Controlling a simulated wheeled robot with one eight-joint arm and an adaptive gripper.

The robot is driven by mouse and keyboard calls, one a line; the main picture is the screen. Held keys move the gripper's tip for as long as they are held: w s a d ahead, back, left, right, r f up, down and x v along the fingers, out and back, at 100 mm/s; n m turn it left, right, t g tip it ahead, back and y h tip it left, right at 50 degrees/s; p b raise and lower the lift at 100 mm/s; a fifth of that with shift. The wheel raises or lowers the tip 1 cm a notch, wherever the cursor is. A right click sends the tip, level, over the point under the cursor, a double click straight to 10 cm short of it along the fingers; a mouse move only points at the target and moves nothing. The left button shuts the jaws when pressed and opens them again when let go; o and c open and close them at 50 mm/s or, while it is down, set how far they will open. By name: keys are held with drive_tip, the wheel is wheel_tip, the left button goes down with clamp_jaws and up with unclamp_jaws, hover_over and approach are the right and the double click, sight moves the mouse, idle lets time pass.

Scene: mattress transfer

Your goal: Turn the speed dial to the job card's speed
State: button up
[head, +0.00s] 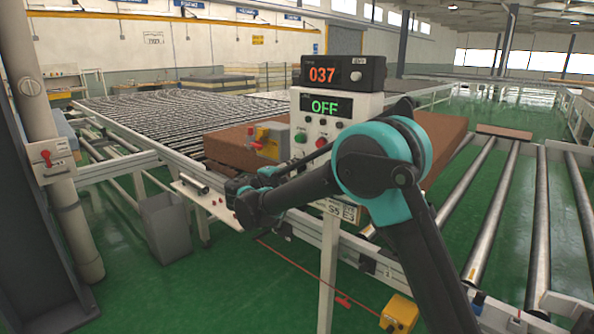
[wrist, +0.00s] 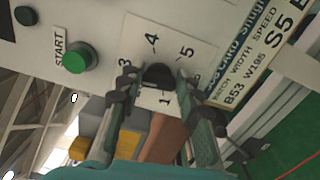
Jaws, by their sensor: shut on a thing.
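The speed dial is a black knob (wrist: 158,74) on a white plate (wrist: 138,28) marked with numbers; 1, 3, 4 and 5 can be read. My gripper (wrist: 156,88) is shut on the knob, one finger on each side. The knob's pointer cannot be made out. The job card (wrist: 262,62) beside the dial reads B53 W195 S5, with a large S5. In the head view the card (head: 346,211) is partly visible, but my arm hides the dial.
A green START button (wrist: 77,60) is left of the dial. The control box carries a green OFF display (head: 324,106), below an orange 037 display (head: 322,74). A yellow-and-grey box with a red switch (head: 264,140) stands beside it. Roller conveyors (head: 500,200) lie behind and to the right.

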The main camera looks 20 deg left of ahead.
drive_tip(key=m, duration=1.6)
drive_tip(key=a+f+m, duration=0.1)
drive_tip(key=m, duration=0.8)
drive_tip(key=shift+w, duration=0.15)
drive_tip(key=shift+m, duration=0.3)
drive_tip(key=o, duration=1.2)
drive_tip(key=shift+r, duration=0.15)
drive_tip(key=shift+c, duration=0.2)
drive_tip(key=v, duration=1.2)
